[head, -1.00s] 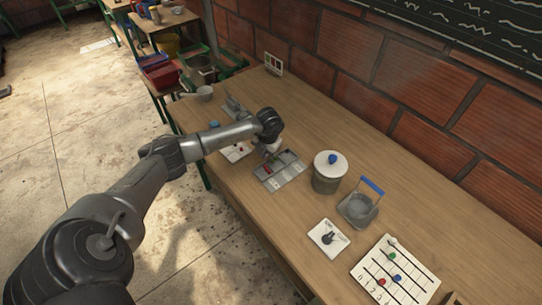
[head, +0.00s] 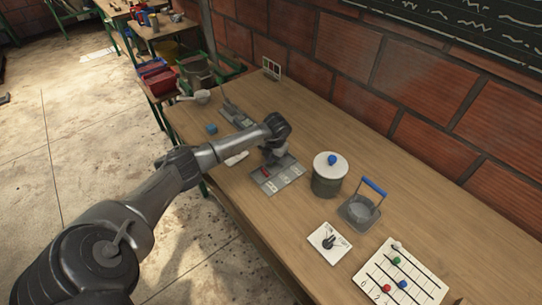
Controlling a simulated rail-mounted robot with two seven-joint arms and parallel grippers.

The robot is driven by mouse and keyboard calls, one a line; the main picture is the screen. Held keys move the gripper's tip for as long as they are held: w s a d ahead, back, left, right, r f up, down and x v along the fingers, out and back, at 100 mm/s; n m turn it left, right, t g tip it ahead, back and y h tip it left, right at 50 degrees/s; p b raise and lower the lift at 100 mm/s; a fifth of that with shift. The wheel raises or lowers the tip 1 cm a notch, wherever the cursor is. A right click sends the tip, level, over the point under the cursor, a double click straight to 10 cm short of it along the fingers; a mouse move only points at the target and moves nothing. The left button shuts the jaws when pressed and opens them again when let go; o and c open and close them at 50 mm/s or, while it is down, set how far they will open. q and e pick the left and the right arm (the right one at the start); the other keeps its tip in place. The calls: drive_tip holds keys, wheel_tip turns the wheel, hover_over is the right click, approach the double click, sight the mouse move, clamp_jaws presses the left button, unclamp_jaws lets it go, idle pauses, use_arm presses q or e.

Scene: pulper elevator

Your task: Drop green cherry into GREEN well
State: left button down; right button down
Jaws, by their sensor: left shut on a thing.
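My left gripper (head: 270,160) points down over the grey sorting tray (head: 291,178), at its far left part. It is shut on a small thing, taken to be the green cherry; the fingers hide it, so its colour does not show. The tray has several shallow wells with pale labels. A red piece (head: 265,172) lies in the left part of the tray. The GREEN well cannot be told apart at this size, and the gripper covers part of the tray. My right gripper is not in view.
A lidded grey pot (head: 328,183) and a blue-handled scoop or basket (head: 360,210) stand right of the tray. A white card (head: 328,242) and a lined board with coloured balls (head: 412,275) lie nearer. The wall side is clear.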

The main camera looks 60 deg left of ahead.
sight(275, 168)
use_arm(q)
drive_tip(key=shift+f, duration=0.45)
drive_tip(key=c, duration=1.2)
unclamp_jaws()
drive_tip(key=r, duration=0.4)
drive_tip(key=d+r+p, duration=0.1)
drive_tip(key=r, duration=0.4)
drive_tip(key=d+r, duration=0.1)
drive_tip(key=r, duration=0.3)
drive_tip(key=shift+w+r+p, duration=0.4)
